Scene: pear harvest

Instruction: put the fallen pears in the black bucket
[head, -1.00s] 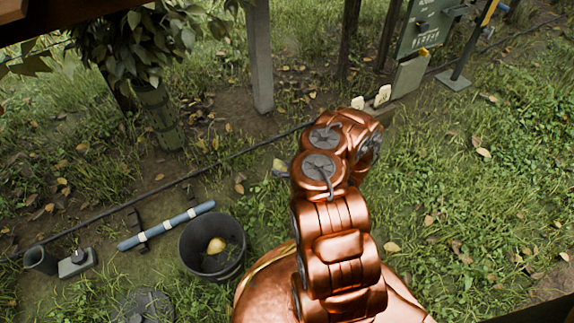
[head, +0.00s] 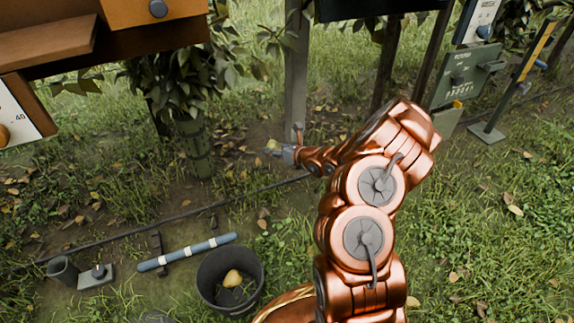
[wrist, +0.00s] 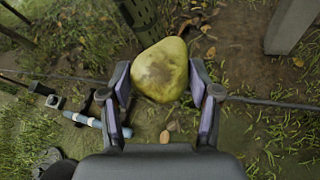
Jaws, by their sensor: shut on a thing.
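My gripper (wrist: 162,92) is shut on a yellow-green pear (wrist: 160,70) with brown patches, held between its two fingers in the wrist view. In the head view my gripper (head: 280,151) is small and far out, in front of the grey post, with a bit of the pear (head: 271,146) showing. The black bucket (head: 207,288) stands upright on the grass at the lower middle, nearer to me than the gripper. One yellow pear (head: 233,278) lies inside it. I cannot make out other fallen pears for certain among the leaves.
A blue-grey tube (head: 187,253) lies left of the bucket, with a dark cup (head: 63,270) and a small block (head: 97,277) further left. A thin dark line runs along the ground.

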